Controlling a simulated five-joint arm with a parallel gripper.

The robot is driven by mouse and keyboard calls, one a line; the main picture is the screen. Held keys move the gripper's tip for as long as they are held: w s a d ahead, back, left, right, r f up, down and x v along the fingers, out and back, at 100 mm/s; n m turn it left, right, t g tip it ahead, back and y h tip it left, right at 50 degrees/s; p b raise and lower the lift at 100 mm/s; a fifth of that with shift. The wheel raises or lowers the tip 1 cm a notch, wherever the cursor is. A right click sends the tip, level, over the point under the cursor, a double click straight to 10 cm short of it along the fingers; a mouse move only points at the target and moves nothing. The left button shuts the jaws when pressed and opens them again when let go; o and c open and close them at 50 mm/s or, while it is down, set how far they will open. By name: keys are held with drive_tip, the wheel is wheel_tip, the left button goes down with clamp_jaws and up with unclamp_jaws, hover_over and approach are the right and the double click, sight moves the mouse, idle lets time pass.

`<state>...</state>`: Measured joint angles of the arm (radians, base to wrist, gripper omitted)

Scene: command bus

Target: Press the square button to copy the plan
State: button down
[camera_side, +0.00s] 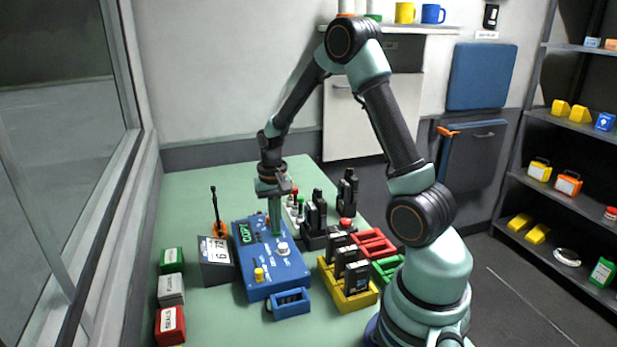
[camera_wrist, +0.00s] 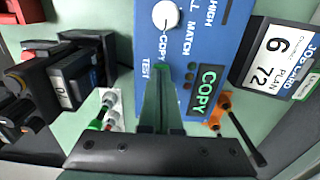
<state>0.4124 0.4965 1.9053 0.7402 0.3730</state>
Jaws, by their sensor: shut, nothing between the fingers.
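The blue console (camera_side: 268,278) stands on the green table, with a lit green COPY label (camera_side: 245,232), a pale round knob (camera_side: 282,249) and a yellow control (camera_side: 259,274). In the wrist view the console (camera_wrist: 205,50) shows the knob (camera_wrist: 166,15) and the COPY label (camera_wrist: 206,91). I cannot pick out a square button; the fingers hide part of the panel. My gripper (camera_side: 277,234) points down over the far part of the console, shut and empty. In the wrist view its fingertips (camera_wrist: 161,70) lie beside the COPY label; I cannot tell whether they touch the panel.
A job card stand (camera_side: 215,252) reading 6 72 is left of the console, with an orange-based antenna (camera_side: 217,222) behind. Black radios (camera_side: 315,222) and a yellow rack (camera_side: 347,292) are at right. A blue holder (camera_side: 289,304) is in front. Labelled boxes (camera_side: 171,290) line the left edge.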

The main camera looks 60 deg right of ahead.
drive_tip(key=shift+s+f, duration=0.1)
drive_tip(key=shift+f, duration=0.9)
wheel_tip(320, 180, up, 15)
drive_tip(key=shift+w+d, duration=0.15)
drive_tip(key=shift+w, duration=0.2)
drive_tip(key=s+a+r+n+t, duration=0.2)
drive_tip(key=s+a+r+n, duration=0.1)
drive_tip(key=a, duration=0.5)
drive_tip(key=s+a+r+n+t, duration=0.3)
drive_tip(key=s+a+n, duration=0.3)
drive_tip(key=a, duration=0.2)
drive_tip(key=shift+a+t, duration=0.25)
drive_tip(key=shift+t, duration=0.05)
